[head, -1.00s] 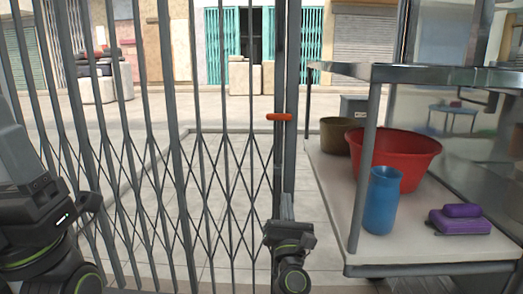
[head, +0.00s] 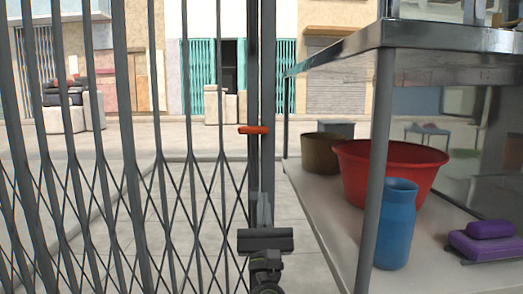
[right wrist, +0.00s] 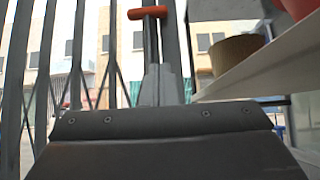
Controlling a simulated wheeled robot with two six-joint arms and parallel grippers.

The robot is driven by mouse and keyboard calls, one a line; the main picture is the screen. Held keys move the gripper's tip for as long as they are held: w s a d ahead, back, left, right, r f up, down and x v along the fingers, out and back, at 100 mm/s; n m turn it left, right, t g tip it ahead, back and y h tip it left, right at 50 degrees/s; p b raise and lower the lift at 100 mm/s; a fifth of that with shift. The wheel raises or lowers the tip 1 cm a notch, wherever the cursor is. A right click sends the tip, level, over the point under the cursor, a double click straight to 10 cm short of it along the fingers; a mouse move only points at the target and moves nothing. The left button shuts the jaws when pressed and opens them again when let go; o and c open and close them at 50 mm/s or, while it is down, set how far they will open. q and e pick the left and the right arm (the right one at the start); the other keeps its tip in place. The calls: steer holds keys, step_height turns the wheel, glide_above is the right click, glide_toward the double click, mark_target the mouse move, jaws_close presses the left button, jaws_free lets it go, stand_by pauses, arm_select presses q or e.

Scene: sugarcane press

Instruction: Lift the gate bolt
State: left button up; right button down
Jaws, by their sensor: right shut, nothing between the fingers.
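The gate bolt has an orange handle (head: 253,130) on the gate's upright edge post, and it also shows at the top of the right wrist view (right wrist: 148,12). The folding lattice gate (head: 120,190) fills the left and middle of the head view. My right gripper (head: 264,208) is upright in front of the post, below the orange handle and apart from it. Its fingers (right wrist: 158,82) are shut with nothing between them and point up toward the handle. My left gripper is out of view.
To the right stands a metal stall with a shelf (head: 320,200). It holds a red basin (head: 390,165), a brown pot (head: 321,153), a blue jug (head: 397,225) and a purple item (head: 487,242). The stall's metal leg (head: 376,150) is close on the right. Paved ground lies beyond the gate.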

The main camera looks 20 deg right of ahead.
glide_toward(262, 148)
steer(key=x, duration=0.5)
steer(key=shift+s+a+r, duration=0.1)
step_height(262, 148, up, 2)
steer(key=shift+r+p, duration=0.15)
steer(key=shift+p, duration=0.3)
steer(key=shift+r, duration=0.85)
steer(key=shift+r, duration=0.1)
